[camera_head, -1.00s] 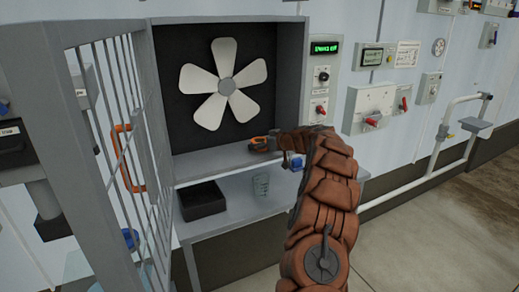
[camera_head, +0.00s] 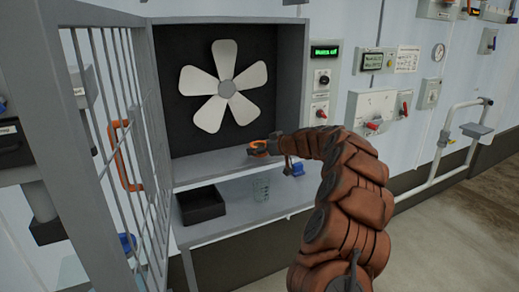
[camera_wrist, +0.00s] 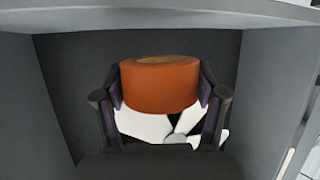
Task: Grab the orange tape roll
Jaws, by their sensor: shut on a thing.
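The orange tape roll (camera_wrist: 159,88) sits between the two fingers of my gripper (camera_wrist: 160,100) in the wrist view, with a finger against each side. My gripper is shut on it. In the head view the tape roll (camera_head: 258,148) is a small orange shape at the tip of my arm, at the front of the grey fan box. My gripper (camera_head: 268,147) is small there and partly merges with the roll. I cannot tell from these views whether the roll touches the ledge.
A white fan (camera_head: 224,88) stands behind the roll. The barred door (camera_head: 118,150) is open at left, with an orange handle (camera_head: 126,155). On the shelf below are a black tray (camera_head: 201,205) and a clear beaker (camera_head: 261,188). A blue-handled valve (camera_head: 297,168) is close to my arm.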

